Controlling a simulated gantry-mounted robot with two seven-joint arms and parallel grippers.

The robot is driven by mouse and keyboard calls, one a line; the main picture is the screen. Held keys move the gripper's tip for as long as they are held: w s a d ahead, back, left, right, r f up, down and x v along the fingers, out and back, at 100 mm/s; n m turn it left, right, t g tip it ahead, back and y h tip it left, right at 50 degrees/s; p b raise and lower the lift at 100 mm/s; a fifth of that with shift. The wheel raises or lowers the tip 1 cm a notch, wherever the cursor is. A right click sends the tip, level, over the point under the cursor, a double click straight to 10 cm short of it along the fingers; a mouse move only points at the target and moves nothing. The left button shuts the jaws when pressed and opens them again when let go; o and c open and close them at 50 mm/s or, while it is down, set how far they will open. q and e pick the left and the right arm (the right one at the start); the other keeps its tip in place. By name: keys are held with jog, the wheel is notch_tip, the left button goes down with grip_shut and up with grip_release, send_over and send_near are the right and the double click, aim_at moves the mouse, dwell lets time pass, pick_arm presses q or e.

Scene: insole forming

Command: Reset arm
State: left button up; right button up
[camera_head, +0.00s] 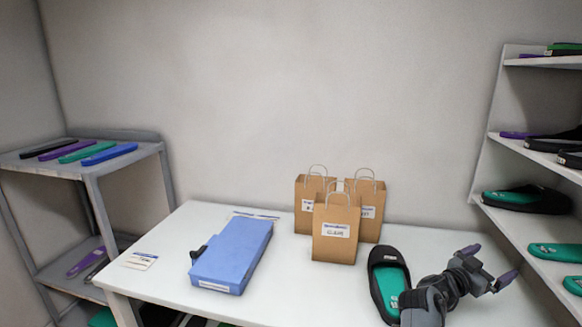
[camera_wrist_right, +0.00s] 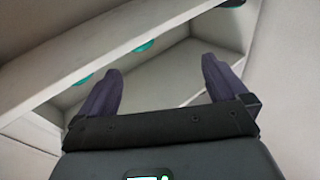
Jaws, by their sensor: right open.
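My right gripper (camera_head: 488,266) is over the right end of the white table, its purple fingers pointing right toward the shelf rack. It is open and empty. A black slipper with a green insole (camera_head: 390,283) lies on the table just left of the right gripper, partly hidden by my right arm. My left gripper does not show in either view.
A blue box (camera_head: 232,256) lies on the white table (camera_head: 290,278). Several brown paper bags (camera_head: 335,228) stand at the back. A shelf rack (camera_head: 530,133) with slippers and insoles is close on the right. A grey rack (camera_head: 88,178) with coloured insoles stands at the left.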

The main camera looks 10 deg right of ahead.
jog(key=s+a+f+n+t+y+p, duration=0.25)
jog(key=a+n+y, duration=0.25)
jog(key=a, duration=0.3)
jog(key=s+a+f+n+t+y+p, duration=0.25)
jog(key=a+f+n+t+y, duration=0.2)
jog(key=a, duration=0.35)
jog(key=s+a+f+n+t+y+p, duration=0.1)
jog(key=a+f+n+t+y+p, duration=0.15)
jog(key=a+n+y, duration=0.35)
jog(key=s+a+f+n+g+y+p, duration=0.2)
jog(key=s+a+f+g, duration=0.1)
jog(key=s+a, duration=0.8)
jog(key=s+a+f+n+g+y+p, duration=0.2)
jog(key=s+a+g, duration=0.2)
jog(key=s+a, duration=0.7)
jog(key=s+r+p, duration=0.2)
jog(key=r+p, duration=1.6)
jog(key=p, duration=0.1)
jog(key=s+d+r+p, duration=0.1)
jog(key=r+p, duration=1.8)
jog(key=shift+s+d+r, duration=0.2)
jog(key=shift+s, duration=0.15)
jog(key=shift+g, duration=0.25)
